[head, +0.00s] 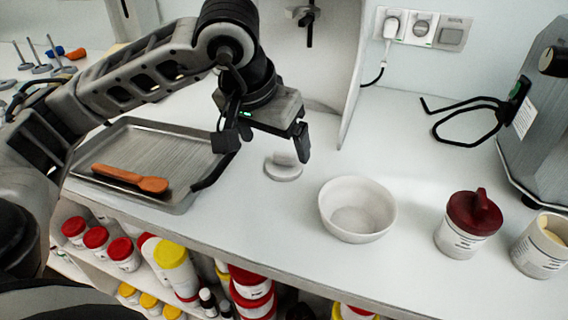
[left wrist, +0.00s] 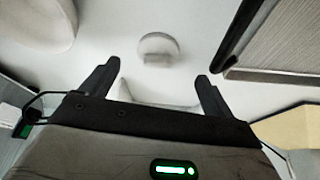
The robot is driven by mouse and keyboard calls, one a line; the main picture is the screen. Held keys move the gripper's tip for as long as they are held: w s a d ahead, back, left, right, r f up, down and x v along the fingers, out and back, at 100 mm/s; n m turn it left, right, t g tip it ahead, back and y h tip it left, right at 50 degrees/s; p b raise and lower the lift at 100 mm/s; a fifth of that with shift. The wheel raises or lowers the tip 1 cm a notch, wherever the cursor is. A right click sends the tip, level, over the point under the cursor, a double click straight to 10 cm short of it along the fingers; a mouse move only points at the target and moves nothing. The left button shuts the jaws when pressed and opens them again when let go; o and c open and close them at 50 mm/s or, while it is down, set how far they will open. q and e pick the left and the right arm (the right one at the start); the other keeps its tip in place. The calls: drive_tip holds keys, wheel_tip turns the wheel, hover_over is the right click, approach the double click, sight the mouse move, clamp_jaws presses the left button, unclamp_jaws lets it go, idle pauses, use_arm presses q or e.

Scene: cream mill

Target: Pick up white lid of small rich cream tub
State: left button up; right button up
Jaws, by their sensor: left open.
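The white lid (head: 284,168) lies flat on the white counter, with a raised grip on top, between the tray and the bowl. It also shows in the left wrist view (left wrist: 158,44), ahead of the fingers and roughly centred between them. My left gripper (head: 267,150) is open and empty, above and close to the lid, its fingers apart and not visibly touching it. In the left wrist view its fingers (left wrist: 157,72) are spread wide. An open tub with cream inside (head: 538,256) stands at the right edge. My right gripper is not in view.
A metal tray (head: 130,140) with an orange spatula (head: 130,178) lies left of the lid. A white bowl (head: 357,226) stands to its right, then a tub with a dark red lid (head: 460,240). A vertical panel (head: 352,90) rises behind. Shelves below hold several jars.

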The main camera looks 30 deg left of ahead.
sight(282, 161)
use_arm(q)
drive_tip(key=shift+x, duration=2.75)
drive_tip(key=shift+d, duration=0.15)
drive_tip(key=c, duration=1)
